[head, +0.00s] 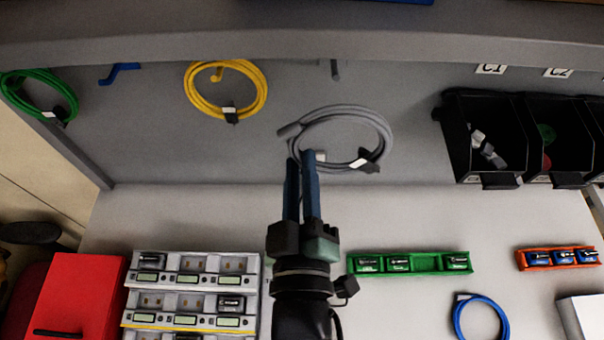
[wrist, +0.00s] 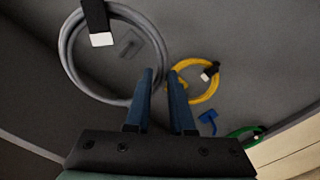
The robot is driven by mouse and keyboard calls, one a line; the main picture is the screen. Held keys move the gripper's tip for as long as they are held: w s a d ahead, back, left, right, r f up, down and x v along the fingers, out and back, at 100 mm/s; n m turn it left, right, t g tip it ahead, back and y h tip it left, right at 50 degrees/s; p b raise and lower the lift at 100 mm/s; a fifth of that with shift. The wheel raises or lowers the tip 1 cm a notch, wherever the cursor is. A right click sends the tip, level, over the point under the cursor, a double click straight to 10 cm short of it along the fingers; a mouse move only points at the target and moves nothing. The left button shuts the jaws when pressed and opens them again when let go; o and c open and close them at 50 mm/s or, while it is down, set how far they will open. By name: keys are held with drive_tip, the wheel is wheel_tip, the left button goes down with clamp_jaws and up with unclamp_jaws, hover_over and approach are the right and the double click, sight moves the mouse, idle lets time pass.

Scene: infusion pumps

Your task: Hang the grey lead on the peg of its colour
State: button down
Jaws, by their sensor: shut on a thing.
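The grey lead (head: 383,124) is a coiled loop with a dark plug and white tag, held up in front of the grey back panel. My gripper (head: 301,158) is shut on the left edge of this coil. In the wrist view the coil (wrist: 66,50) runs to between the fingertips of my gripper (wrist: 160,75). The grey peg (head: 335,69) sticks out of the panel above the coil in the head view, clear of its top edge there. In the wrist view a grey peg-like shape (wrist: 131,43) shows through the loop; its depth is hard to tell.
A yellow lead (head: 190,95) and a green lead (head: 14,84) hang to the left, with an empty blue peg (head: 118,72) between them. Black bins (head: 484,110) are at right. A blue lead (head: 458,318), green tray (head: 428,262) and white rack (head: 190,256) are on the worktop.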

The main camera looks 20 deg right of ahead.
drive_tip(key=f+x, duration=0.2)
drive_tip(key=x, duration=1.1)
drive_tip(key=shift+b, duration=0.35)
idle(0.9)
idle(0.4)
drive_tip(key=c, duration=0.7)
unclamp_jaws()
drive_tip(key=shift+s, duration=0.1)
drive_tip(key=shift+f, duration=0.15)
